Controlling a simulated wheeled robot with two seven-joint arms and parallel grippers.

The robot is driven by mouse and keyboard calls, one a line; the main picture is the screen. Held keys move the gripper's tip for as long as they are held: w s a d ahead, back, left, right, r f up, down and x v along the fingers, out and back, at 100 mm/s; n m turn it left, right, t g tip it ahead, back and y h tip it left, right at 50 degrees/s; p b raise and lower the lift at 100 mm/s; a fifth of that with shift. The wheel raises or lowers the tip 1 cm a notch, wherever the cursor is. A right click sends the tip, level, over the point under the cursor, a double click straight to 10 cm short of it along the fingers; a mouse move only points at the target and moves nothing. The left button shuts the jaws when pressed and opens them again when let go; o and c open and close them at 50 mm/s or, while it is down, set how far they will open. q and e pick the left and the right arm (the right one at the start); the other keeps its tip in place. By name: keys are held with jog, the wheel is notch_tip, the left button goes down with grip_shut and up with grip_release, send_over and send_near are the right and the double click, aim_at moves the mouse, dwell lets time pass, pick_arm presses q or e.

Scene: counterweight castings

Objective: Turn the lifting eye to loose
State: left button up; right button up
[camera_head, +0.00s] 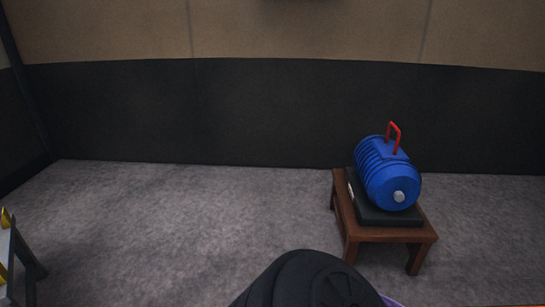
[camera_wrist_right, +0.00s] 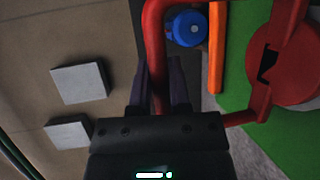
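In the right wrist view a red bar, bent into a loop, which I take for the lifting eye (camera_wrist_right: 156,40), runs down between the fingers of my right gripper (camera_wrist_right: 160,78). The dark fingers lie close on both sides of the bar and look shut on it. The loop's lower part is hidden behind the gripper body. A red part with a dark slot (camera_wrist_right: 290,60) is at the right, and the red bar comes out towards it. The eye and my right gripper do not show in the head view. My left gripper is not in view.
A blue ribbed cylinder (camera_head: 388,183) with a red handle (camera_head: 394,137) sits on a low wooden table (camera_head: 395,234) by the dark wall. An orange strip (camera_wrist_right: 216,45) and a green surface (camera_wrist_right: 238,85) lie beyond the gripper.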

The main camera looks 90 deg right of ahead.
jog(key=o, duration=0.4)
jog(key=shift+f, duration=0.4)
jog(key=shift+o, duration=0.2)
jog(key=shift+r, duration=0.15)
pick_arm(q)
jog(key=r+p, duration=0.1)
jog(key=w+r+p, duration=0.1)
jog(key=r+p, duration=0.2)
jog(key=p, duration=0.1)
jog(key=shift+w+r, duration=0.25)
pick_arm(e)
jog(key=v, duration=1)
